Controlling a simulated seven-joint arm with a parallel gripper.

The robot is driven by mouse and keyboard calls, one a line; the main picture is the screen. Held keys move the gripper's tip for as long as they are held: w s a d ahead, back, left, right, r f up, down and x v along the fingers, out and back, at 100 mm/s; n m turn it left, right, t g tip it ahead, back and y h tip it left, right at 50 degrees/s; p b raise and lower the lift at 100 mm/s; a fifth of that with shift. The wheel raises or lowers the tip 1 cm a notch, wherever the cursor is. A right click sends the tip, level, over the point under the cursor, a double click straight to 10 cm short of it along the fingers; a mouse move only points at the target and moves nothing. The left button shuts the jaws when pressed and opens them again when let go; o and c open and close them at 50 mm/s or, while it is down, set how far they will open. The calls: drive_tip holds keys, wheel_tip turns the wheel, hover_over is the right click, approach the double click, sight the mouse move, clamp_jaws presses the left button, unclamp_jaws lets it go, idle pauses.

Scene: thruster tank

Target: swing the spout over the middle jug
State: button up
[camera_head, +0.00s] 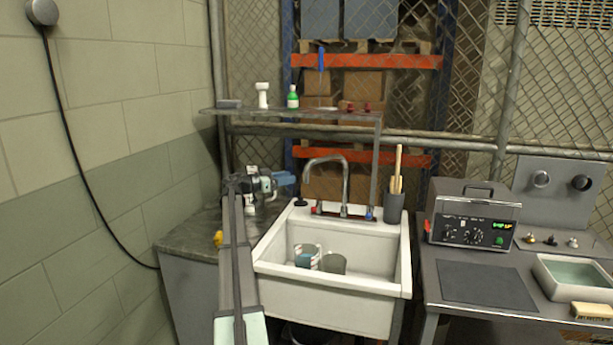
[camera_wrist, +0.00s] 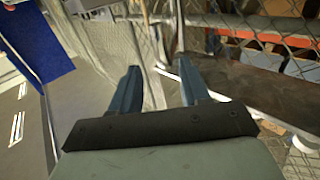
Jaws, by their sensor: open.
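The metal spout (camera_head: 328,158) rises from the tap at the back of the white sink (camera_head: 332,293), arches over and points left. Blue and red tap handles flank its base. In the basin stand a pale jug (camera_head: 309,249) with something blue at its front and a grey jug (camera_head: 334,264) to its right. They overlap, so I cannot tell which is the middle jug. My gripper (camera_head: 280,181) is left of the spout, above the sink's back left corner, apart from the spout. In the wrist view my gripper (camera_wrist: 158,82) shows two spread fingers with nothing between them.
A shelf (camera_head: 290,112) with small bottles crosses behind the tap. A dark holder with sticks (camera_head: 394,207) stands right of the spout. A grey control box (camera_head: 473,215) sits on the right bench. A block wall (camera_head: 100,150) bounds the left.

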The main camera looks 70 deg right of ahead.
sight(307, 173)
drive_tip(key=x, duration=0.8)
drive_tip(key=shift+s+d, duration=0.25)
drive_tip(key=shift+d, duration=0.05)
clamp_jaws()
idle(0.3)
